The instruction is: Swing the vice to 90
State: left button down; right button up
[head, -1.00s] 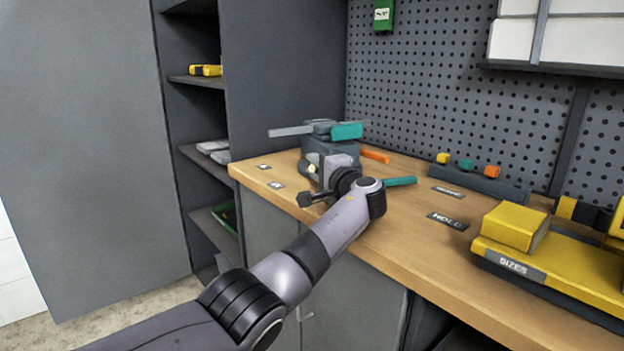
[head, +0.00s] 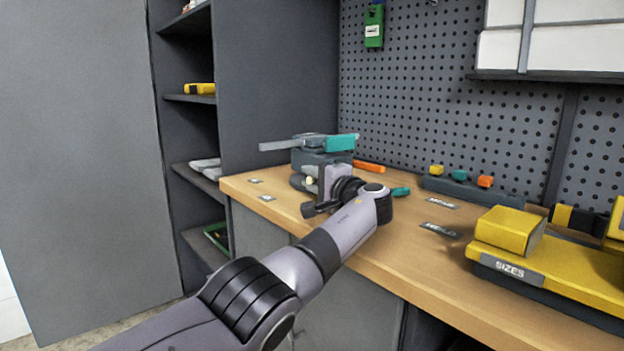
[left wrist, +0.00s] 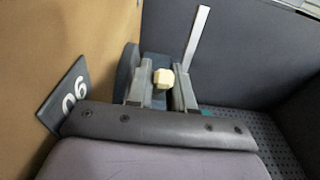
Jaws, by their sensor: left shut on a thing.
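The vice (head: 312,158) is a dark grey block at the bench's back left corner, with a flat grey bar and a teal block (head: 340,143) on top. My left gripper (head: 312,186) is at its front, partly hidden by my own wrist. In the left wrist view, my left gripper (left wrist: 160,92) is shut on a cream knob (left wrist: 163,77) between its two fingers. A dark plate marked 90 (left wrist: 66,96) lies on the bench beside the fingers, apart from them. A teal handle (head: 400,192) shows just past my wrist. My right gripper is not in view.
An orange handle (head: 369,166) lies behind the vice. A dark rack with coloured pieces (head: 473,188) and a yellow SIZES case (head: 560,265) stand to the right. Label plates lie on the wooden bench (head: 400,245). A pegboard closes the back; a dark shelf unit stands left.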

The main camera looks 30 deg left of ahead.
pick_arm(q)
jog(key=c, duration=1.1)
grip_release()
jog(key=shift+w+d+r, duration=0.1)
jog(key=shift+d, duration=0.15)
jog(key=shift+a, duration=0.1)
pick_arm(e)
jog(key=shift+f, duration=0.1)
pick_arm(q)
jog(key=shift+s+d+p, duration=0.35)
jog(key=shift+d+p, duration=0.2)
jog(key=shift+p, duration=0.05)
jog(key=p+v, duration=0.2)
jog(key=v, duration=0.2)
jog(key=shift+s+d+p, duration=0.2)
jog(key=shift+d+p, duration=0.15)
jog(key=shift+p, duration=0.05)
jog(key=shift+s+d, duration=0.3)
jog(key=shift+d, duration=0.2)
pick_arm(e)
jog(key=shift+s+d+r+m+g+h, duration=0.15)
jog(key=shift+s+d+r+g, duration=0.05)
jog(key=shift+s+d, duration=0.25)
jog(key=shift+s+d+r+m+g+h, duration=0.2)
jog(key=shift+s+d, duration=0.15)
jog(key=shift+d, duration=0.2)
